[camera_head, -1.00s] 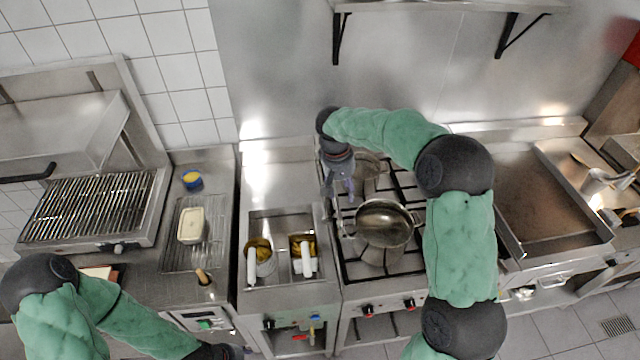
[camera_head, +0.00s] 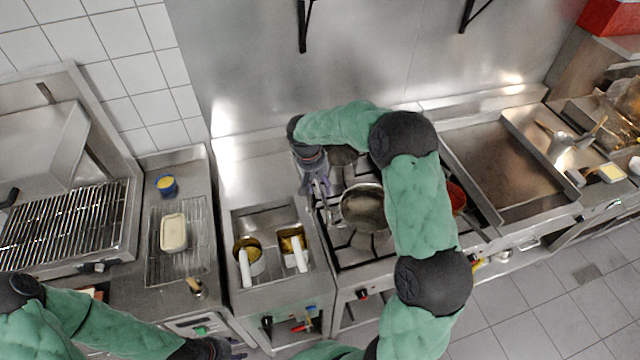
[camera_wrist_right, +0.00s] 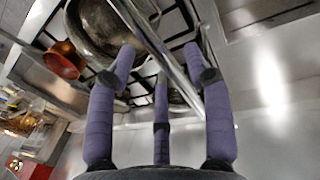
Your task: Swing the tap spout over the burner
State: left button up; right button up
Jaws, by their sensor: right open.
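The tap spout (camera_wrist_right: 152,40) is a shiny metal tube. It crosses the right wrist view diagonally, passing between my right gripper's fingers above the hob. My right gripper (camera_wrist_right: 160,64) is open, with its purple fingers on both sides of the tube; I cannot tell whether they touch it. In the head view my right gripper (camera_head: 318,188) points down at the left edge of the burner hob (camera_head: 345,259). A steel pan (camera_head: 362,207) stands on the hob and also shows in the wrist view (camera_wrist_right: 98,28). My left gripper (camera_head: 236,351) is at the bottom edge, mostly cut off.
A copper-red pot (camera_head: 457,198) stands on the hob's right side, partly behind my right arm. Left of the hob is a fryer (camera_head: 272,215) with two baskets. A grill (camera_head: 70,222) is far left, a flat griddle (camera_head: 490,165) right. A steel wall (camera_head: 350,60) stands behind.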

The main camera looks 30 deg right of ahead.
jog(key=shift+s+d+f, duration=0.1)
jog(key=shift+f, duration=0.4)
grip_shut()
